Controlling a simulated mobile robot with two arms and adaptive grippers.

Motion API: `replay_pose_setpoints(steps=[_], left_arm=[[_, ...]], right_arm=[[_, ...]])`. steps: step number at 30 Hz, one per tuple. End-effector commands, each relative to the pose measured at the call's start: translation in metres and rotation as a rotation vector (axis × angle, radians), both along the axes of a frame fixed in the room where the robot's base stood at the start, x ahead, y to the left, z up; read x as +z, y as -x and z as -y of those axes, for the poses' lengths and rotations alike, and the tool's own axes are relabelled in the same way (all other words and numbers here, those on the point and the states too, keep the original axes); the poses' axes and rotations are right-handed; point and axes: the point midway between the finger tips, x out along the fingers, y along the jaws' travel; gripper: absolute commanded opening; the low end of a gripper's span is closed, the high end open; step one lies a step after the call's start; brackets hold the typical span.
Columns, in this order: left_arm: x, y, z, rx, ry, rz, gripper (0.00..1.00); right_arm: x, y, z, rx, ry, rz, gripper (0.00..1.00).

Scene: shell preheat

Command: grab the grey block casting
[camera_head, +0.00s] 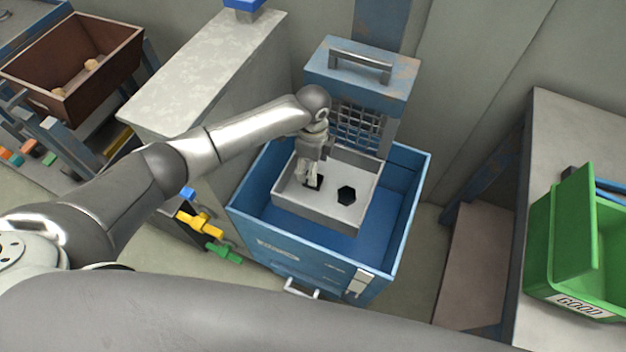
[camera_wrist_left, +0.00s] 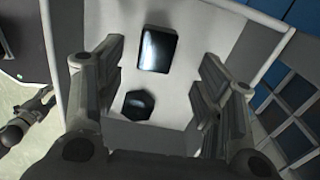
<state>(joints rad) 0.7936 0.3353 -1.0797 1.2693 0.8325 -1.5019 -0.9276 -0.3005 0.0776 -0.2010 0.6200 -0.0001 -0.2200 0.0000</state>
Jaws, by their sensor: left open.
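A dark rectangular block with rounded corners, likely the grey block casting (camera_wrist_left: 157,49), lies in a pale open tray (camera_wrist_left: 185,20). In the head view the block (camera_head: 315,183) is partly hidden under my left gripper (camera_head: 308,178). A dark hexagonal piece (camera_head: 346,195) lies apart from it in the tray. It also shows in the left wrist view (camera_wrist_left: 138,105). My left gripper points down into the tray, open and empty, its fingers (camera_wrist_left: 160,75) spread on either side of the view of the pieces. My right gripper is out of view.
The tray sits inside a blue bin (camera_head: 415,200) with raised walls. A blue cabinet with a handle and mesh (camera_head: 360,75) stands behind it. A green "GOOD" bin (camera_head: 565,240) is at right, a brown box (camera_head: 75,65) at upper left.

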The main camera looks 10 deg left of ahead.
Motion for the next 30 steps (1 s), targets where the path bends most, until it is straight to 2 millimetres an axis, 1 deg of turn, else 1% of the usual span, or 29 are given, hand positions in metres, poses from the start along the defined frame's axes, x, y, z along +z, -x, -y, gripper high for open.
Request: replay_pose_setpoints(steps=[4, 9, 12, 15, 21, 23, 30], left_arm=[[-0.012, 0.002, 0.001, 0.0, -0.001, -0.002, 0.62], [-0.039, 0.005, 0.002, 0.0, -0.002, -0.002, 0.62], [-0.05, 0.004, 0.002, 0.0, 0.0, 0.0, 0.62], [-0.055, 0.004, 0.002, 0.0, 0.0, 0.002, 0.62], [-0.055, 0.004, 0.002, 0.0, 0.0, 0.002, 0.62], [-0.055, 0.004, 0.002, 0.0, 0.0, 0.002, 0.56], [-0.055, 0.004, 0.002, 0.0, 0.0, 0.001, 0.25]], right_arm=[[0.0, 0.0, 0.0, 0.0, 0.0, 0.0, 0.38], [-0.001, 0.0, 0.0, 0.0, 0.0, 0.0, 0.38], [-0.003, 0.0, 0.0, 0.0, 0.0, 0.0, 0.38], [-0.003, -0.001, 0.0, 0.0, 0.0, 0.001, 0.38], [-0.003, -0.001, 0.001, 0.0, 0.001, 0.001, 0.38], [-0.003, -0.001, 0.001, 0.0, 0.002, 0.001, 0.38], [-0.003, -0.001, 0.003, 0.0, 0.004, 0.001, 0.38]])
